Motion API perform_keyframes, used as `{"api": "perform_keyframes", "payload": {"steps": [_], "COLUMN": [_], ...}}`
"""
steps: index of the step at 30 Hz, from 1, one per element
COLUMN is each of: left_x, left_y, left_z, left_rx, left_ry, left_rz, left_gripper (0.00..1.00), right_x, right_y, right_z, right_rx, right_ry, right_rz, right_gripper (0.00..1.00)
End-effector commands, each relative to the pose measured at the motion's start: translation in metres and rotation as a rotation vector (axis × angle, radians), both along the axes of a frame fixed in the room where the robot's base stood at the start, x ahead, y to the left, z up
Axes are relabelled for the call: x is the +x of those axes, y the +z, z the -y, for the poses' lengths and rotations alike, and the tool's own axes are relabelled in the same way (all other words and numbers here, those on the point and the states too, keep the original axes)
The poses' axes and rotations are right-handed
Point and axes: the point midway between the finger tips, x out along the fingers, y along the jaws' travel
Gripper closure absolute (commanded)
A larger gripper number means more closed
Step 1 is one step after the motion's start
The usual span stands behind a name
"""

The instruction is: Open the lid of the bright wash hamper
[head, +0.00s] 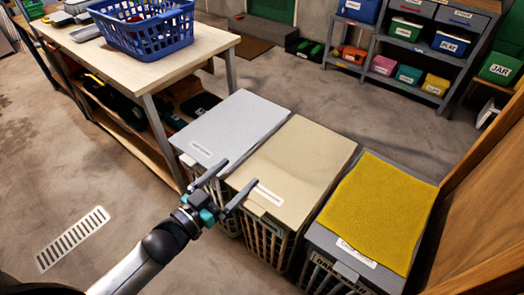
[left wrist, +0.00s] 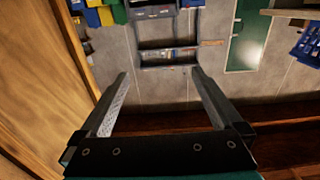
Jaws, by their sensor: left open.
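Three lidded hampers stand side by side, all with lids shut: one with a pale grey lid (head: 232,125), one with a beige lid (head: 300,160), and one with a dark grey lid (head: 330,243) with a yellow cloth (head: 378,210) lying on it. Each has a white label near its front edge; I cannot read clearly which is the bright wash one. My left gripper (head: 238,174) is open and empty, over the front edges of the pale grey and beige hampers. In the left wrist view its fingers (left wrist: 160,85) are apart with nothing between them. My right gripper is not in view.
A workbench (head: 190,62) with a blue basket (head: 145,30) stands left of the hampers. A wooden panel (head: 490,190) rises close on the right. Shelves (head: 410,45) with several coloured boxes stand behind. The floor behind the hampers is clear; a drain grate (head: 72,239) lies front left.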

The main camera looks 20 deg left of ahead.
Motion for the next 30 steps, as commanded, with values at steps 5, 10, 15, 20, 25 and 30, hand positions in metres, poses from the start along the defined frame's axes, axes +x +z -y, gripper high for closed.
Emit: {"api": "perform_keyframes", "payload": {"steps": [5,10,15,20,25,30], "left_x": [0.030,0.055,0.078,0.093,0.100,0.100], "left_y": [0.000,-0.001,-0.001,-0.001,-0.001,-0.001], "left_z": [0.010,0.020,0.028,0.034,0.036,0.036], "left_rx": [0.001,0.000,0.001,0.001,0.002,0.002], "left_ry": [0.000,0.000,0.000,0.000,0.001,0.001], "left_rz": [0.003,0.002,0.001,0.000,-0.002,-0.002], "left_gripper": [0.00,0.00,0.00,0.00,0.00,0.00], "right_x": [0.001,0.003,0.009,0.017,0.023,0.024], "right_y": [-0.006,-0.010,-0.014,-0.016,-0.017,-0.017], "right_z": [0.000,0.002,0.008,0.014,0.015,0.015], "right_rx": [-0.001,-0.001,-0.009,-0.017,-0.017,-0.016], "right_ry": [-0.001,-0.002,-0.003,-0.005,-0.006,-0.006], "right_rz": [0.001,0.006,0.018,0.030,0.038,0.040], "right_gripper": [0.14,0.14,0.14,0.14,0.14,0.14]}}
